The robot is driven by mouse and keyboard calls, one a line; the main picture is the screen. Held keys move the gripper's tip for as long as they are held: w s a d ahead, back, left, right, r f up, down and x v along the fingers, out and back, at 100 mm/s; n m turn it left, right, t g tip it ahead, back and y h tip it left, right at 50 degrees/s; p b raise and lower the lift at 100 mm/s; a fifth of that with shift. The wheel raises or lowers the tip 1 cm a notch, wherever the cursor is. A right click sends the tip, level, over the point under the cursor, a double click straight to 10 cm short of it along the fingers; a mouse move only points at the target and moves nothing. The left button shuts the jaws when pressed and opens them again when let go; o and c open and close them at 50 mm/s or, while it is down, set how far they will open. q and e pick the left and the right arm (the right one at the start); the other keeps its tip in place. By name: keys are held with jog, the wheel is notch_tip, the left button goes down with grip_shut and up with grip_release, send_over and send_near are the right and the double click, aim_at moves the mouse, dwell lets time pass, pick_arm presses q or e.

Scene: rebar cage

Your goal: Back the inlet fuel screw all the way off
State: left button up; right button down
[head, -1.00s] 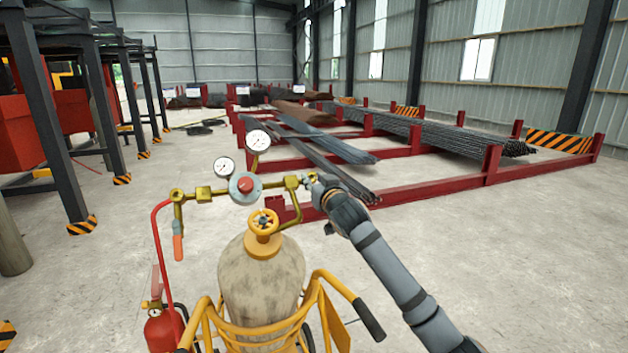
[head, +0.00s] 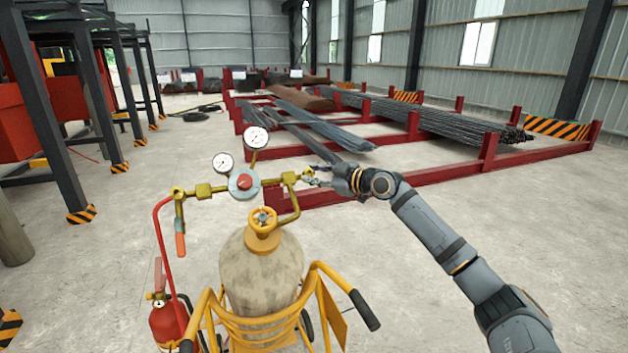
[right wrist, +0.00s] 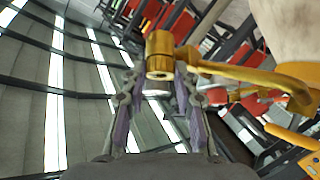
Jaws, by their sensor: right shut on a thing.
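The brass inlet block (head: 290,178) is at the right end of the regulator pipework, above the gas cylinder (head: 262,268). It also shows as a brass fitting (right wrist: 159,52) in the right wrist view. A small silver screw (right wrist: 157,91) projects from this fitting, between my fingers. My right gripper (head: 312,177) reaches the block from the right. In the right wrist view my right gripper (right wrist: 158,100) has a finger on each side of the screw and is shut on it. Its exact contact is hard to see. My left gripper is not in view.
Two pressure gauges (head: 256,138) and a round regulator with a red centre (head: 244,182) sit left of the block. The yellow cart (head: 315,285) holds the cylinder. A red extinguisher (head: 167,322) hangs at lower left. Red racks with steel bars (head: 440,122) stand behind. Floor at right is open.

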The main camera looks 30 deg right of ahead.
jog(key=shift+d+r+n+g+y, duration=0.15)
jog(key=shift+n+g+y, duration=0.4)
jog(key=shift+n, duration=0.55)
jog(key=n+g, duration=0.1)
jog(key=n+y+p, duration=0.1)
jog(key=n, duration=0.1)
jog(key=shift+w+r+g, duration=0.15)
jog(key=shift+r+g, duration=0.2)
jog(key=n+g+p, duration=0.1)
jog(key=n+p, duration=0.1)
jog(key=n+g+p, duration=0.1)
jog(key=n+p, duration=0.1)
jog(key=n+g+p, duration=0.2)
jog(key=p, duration=0.1)
jog(key=shift+w+d+r, duration=0.1)
jog(key=shift+w+r, duration=0.1)
jog(key=shift+r, duration=0.15)
jog(key=shift+n+g+p, duration=0.6)
jog(key=shift+n+p, duration=0.3)
jog(key=shift+p, duration=0.05)
pick_arm(q)
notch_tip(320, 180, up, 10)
jog(key=p, duration=0.1)
pick_arm(e)
jog(key=shift+w+f+n+g, duration=0.1)
jog(key=shift+f+n+g, duration=0.05)
jog(key=shift+n+g, duration=0.3)
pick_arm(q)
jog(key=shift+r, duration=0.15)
